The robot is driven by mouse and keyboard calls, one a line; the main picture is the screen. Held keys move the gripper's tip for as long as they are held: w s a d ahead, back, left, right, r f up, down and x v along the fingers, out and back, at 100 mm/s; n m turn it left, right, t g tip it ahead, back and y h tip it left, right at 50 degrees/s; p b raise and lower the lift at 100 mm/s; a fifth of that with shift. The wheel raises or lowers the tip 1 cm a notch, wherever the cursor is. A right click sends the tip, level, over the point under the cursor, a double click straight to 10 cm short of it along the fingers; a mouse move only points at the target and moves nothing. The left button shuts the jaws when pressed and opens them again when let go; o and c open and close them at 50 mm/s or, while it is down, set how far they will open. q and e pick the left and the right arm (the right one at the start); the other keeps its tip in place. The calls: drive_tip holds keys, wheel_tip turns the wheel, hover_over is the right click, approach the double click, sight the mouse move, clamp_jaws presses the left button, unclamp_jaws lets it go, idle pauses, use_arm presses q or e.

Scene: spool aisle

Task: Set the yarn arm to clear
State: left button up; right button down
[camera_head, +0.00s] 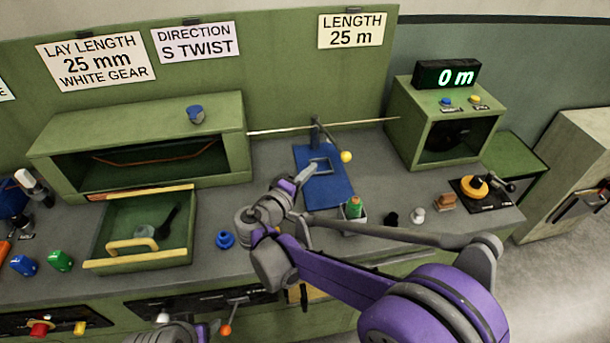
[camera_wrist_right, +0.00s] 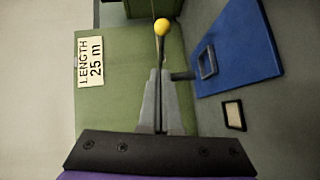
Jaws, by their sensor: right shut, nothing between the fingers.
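The yarn arm is a thin dark lever with a yellow ball knob (camera_head: 346,157), by a dark post (camera_head: 316,132) at the back of the blue plate (camera_head: 331,192). My right gripper (camera_head: 312,168) is over that plate, left of the knob and apart from it in the head view. In the wrist view my right gripper (camera_wrist_right: 160,75) is shut and empty, and the yellow knob (camera_wrist_right: 162,26) shows beyond its fingertips. Whether they touch is unclear. Part of my left arm (camera_head: 175,334) shows at the bottom edge; its fingers are not clear.
A pale yarn (camera_head: 280,130) runs behind the post to the green counter box (camera_head: 402,113), whose display (camera_head: 446,75) reads 0 m. A pot with a green spool (camera_head: 353,209) stands right of my gripper. A green tray (camera_head: 181,230) is left.

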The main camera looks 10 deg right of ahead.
sight(342, 153)
drive_tip(key=w+d+f, duration=0.1)
drive_tip(key=w+d, duration=0.3)
drive_tip(key=d, duration=0.3)
drive_tip(key=shift+w+d+f+p, duration=0.15)
drive_tip(key=shift+w+f+p, duration=0.1)
drive_tip(key=shift+p, duration=0.15)
drive_tip(key=shift+d, duration=0.15)
